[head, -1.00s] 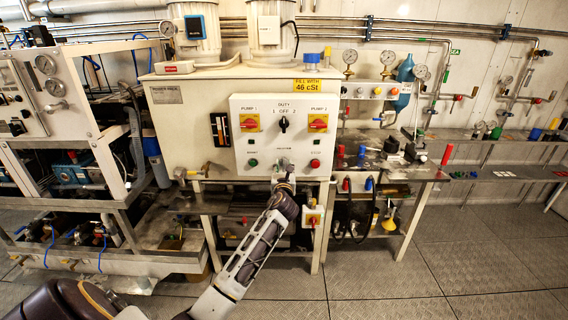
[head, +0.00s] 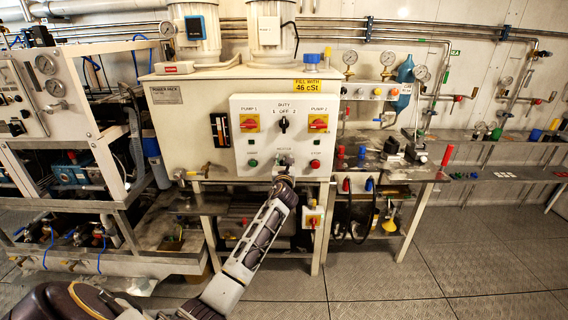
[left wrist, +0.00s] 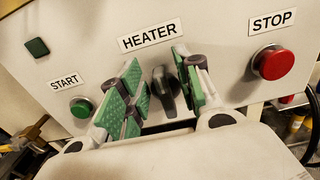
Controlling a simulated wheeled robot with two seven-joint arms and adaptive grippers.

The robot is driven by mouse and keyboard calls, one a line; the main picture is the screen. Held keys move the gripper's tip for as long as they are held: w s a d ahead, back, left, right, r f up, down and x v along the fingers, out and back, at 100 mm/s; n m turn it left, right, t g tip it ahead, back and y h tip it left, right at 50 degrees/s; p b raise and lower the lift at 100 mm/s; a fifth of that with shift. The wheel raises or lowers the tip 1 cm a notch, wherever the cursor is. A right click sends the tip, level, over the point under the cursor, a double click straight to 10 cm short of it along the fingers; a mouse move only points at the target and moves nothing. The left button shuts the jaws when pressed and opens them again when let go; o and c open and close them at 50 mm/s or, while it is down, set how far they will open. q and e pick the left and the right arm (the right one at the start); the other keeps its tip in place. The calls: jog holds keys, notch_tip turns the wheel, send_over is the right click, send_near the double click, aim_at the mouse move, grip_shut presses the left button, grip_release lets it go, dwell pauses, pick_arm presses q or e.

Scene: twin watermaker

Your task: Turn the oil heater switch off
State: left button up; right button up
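The oil heater switch is a black rotary knob (left wrist: 166,92) on the white control panel (head: 262,140), under the HEATER label (left wrist: 150,35) in the left wrist view. Its handle looks roughly upright, slightly tilted in that view. My left gripper (left wrist: 158,78) is open, with one green-padded finger on each side of the knob. Small gaps seem to show between pads and knob; contact is unclear. In the head view my left gripper (head: 284,166) is at the lower middle of the panel and hides most of the switch. My right gripper is not in view.
A green START button (left wrist: 81,107) is left of the switch and a red STOP button (left wrist: 272,62) is right. The DUTY selector (head: 284,124) and red-yellow pump switches (head: 318,123) sit above. A red-yellow switch box (head: 313,218) is below, right of my arm.

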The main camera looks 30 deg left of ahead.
pick_arm(q)
grip_shut()
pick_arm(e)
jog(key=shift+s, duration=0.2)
